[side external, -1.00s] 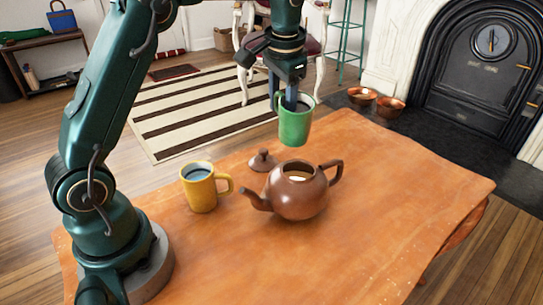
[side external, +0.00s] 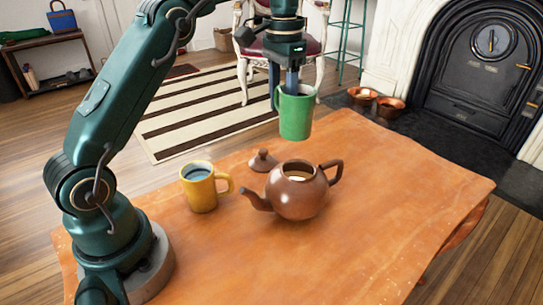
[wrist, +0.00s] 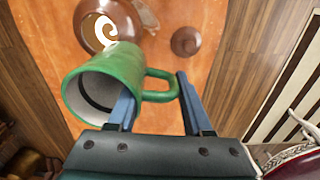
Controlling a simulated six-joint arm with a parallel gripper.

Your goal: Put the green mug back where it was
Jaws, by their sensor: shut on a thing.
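The green mug (side external: 296,115) hangs upright in the air, shown behind and above the teapot in the side view. My gripper (side external: 284,88) points down and is shut on the mug at its handle side. In the wrist view my gripper (wrist: 158,92) has one blue finger by the mug wall and the other beyond the handle. The exact finger contact is partly hidden.
A brown teapot (side external: 298,195) without its lid stands mid-table. Its lid (side external: 263,160) lies behind it, and a yellow mug (side external: 200,190) stands to its left. Copper bowls (side external: 390,107) sit beyond the table.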

